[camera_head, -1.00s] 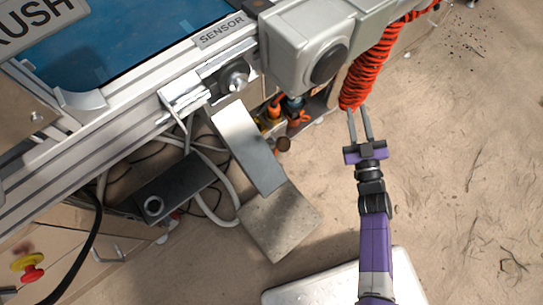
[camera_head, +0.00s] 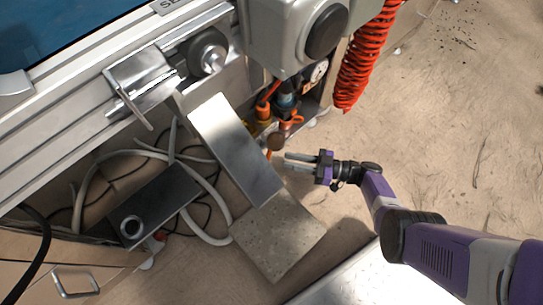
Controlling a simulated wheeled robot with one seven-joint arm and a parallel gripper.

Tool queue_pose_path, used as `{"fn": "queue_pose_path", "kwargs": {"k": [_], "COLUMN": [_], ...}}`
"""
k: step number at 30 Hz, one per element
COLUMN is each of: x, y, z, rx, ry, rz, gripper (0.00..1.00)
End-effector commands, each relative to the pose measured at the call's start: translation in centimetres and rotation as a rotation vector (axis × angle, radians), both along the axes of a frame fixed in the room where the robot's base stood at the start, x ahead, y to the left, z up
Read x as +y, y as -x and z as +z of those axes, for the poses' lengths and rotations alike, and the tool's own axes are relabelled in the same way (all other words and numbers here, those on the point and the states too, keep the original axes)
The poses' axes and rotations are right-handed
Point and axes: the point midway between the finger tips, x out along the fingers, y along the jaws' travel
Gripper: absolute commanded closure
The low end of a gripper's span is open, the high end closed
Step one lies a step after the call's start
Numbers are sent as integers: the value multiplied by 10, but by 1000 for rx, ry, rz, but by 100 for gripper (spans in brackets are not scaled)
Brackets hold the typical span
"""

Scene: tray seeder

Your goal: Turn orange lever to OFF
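Orange parts show at the air unit under the machine frame: an orange lever-like piece (camera_head: 292,121) below a dark blue fitting (camera_head: 286,101), and an orange bit (camera_head: 268,93) higher to its left. They are small and partly shaded, so I cannot tell which is the lever or read any OFF mark. My gripper (camera_head: 287,160) is just below and in front of them, its fingers pointing left, apart from the orange pieces. A gap shows between the two fingers, and nothing is between them.
A slanted metal plate (camera_head: 236,145) stands left of my gripper, with a dark box (camera_head: 155,205) beyond. A pressure gauge (camera_head: 319,70) and a red coiled hose (camera_head: 361,55) are above. Sandy floor is free to the right.

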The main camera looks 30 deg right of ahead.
Motion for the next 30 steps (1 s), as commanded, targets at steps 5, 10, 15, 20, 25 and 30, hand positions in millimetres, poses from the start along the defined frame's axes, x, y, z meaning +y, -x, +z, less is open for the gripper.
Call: {"fn": "queue_pose_path", "kwargs": {"k": [5,10,15,20,25,30], "x": [23,38,46,47,46,46], "y": [-19,-36,-43,-45,-45,-45], "z": [-3,-2,-1,0,0,0], "rx": [-2,-3,-4,-3,-3,-3], "ry": [1,2,2,2,2,2], "rz": [4,2,0,-2,-2,-2], "gripper": [78,78,78,78,87,100]}}
